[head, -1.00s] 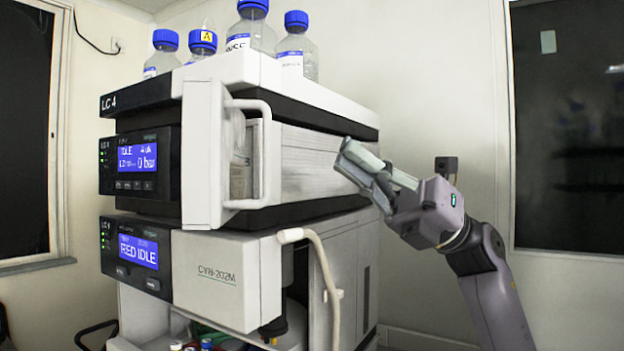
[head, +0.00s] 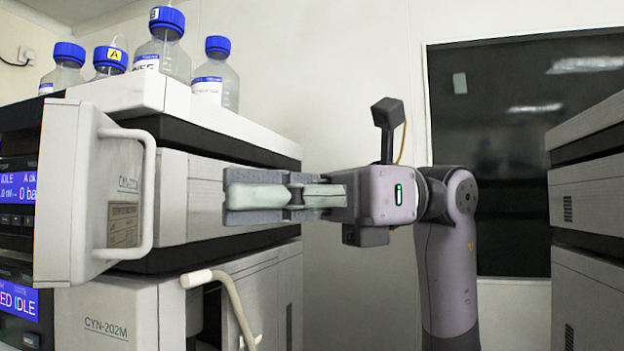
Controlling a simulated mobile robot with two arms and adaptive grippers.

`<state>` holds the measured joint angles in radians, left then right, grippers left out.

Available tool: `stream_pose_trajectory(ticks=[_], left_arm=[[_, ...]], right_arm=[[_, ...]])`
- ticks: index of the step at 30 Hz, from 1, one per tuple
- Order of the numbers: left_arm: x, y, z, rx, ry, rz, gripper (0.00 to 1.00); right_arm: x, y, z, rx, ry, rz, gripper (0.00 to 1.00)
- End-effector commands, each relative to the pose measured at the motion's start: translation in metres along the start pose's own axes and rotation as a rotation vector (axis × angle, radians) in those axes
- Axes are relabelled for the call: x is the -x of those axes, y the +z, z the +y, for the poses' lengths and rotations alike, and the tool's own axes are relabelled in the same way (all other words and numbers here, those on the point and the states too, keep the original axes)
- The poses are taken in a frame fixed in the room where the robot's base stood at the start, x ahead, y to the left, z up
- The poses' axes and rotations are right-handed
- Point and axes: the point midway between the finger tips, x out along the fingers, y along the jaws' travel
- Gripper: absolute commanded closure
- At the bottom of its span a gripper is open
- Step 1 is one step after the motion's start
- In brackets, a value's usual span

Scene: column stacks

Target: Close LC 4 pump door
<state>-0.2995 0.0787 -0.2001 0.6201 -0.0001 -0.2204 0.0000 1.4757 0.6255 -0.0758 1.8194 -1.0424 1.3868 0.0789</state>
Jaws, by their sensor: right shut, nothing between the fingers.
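The LC 4 pump door (head: 62,190) is a white panel at the left, standing out from the front of the pump unit. A white bar handle (head: 147,190) is on it, on the side facing my right gripper. My right gripper (head: 230,203) is shut and empty. It is level, points left towards the door, and shows in front of the unit's pale side wall (head: 175,195). A gap shows between its fingertips and the handle. My left gripper is not in view.
Several blue-capped bottles (head: 165,50) stand on top of the stack. A lower module marked CYN-202M (head: 105,315) with a curved pale tube (head: 235,300) sits below. Another stack (head: 590,210) is at the right edge. A dark window (head: 530,150) is behind.

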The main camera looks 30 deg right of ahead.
Motion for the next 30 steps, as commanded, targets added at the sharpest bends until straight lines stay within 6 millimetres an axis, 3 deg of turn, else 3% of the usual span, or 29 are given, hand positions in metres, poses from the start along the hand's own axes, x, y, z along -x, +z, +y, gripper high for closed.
stream_pose_trajectory(ticks=[3,9,25,30], left_arm=[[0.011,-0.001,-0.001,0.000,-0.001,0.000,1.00],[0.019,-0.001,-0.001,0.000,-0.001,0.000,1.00],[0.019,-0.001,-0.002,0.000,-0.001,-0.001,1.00],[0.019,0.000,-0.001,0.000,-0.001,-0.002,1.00]], right_arm=[[-0.022,0.003,0.000,-0.002,0.004,0.001,1.00],[-0.044,0.001,0.000,-0.002,0.003,0.000,1.00],[-0.050,0.000,0.000,-0.001,-0.002,-0.001,1.00],[-0.060,0.000,0.000,0.001,-0.018,0.001,1.00]])
